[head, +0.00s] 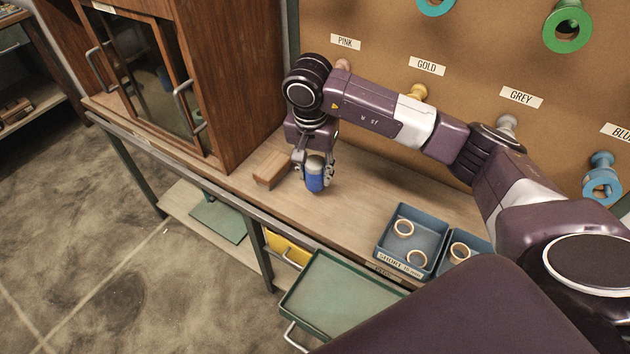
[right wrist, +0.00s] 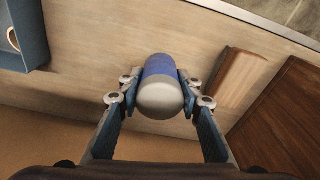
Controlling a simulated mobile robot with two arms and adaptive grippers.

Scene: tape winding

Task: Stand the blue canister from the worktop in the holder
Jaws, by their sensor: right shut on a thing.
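The blue canister (head: 314,179) has a blue body and a grey rounded top. It stands roughly upright between the fingers of my right gripper (head: 314,174), which is shut on it. In the right wrist view, the canister (right wrist: 160,86) sits between the two fingertips, its grey end toward the camera. I cannot tell whether its base touches the worktop (head: 352,205). A wooden block (head: 270,169) lies just left of the gripper, apart from the canister; I cannot tell whether it is the holder. My left gripper is not in view.
A wooden cabinet (head: 215,75) with glass doors stands at the left. Blue bins (head: 413,236) with tape rings stand to the right. A pegboard (head: 470,50) with labelled pegs rises behind. A green drawer (head: 340,300) sticks out below the front edge.

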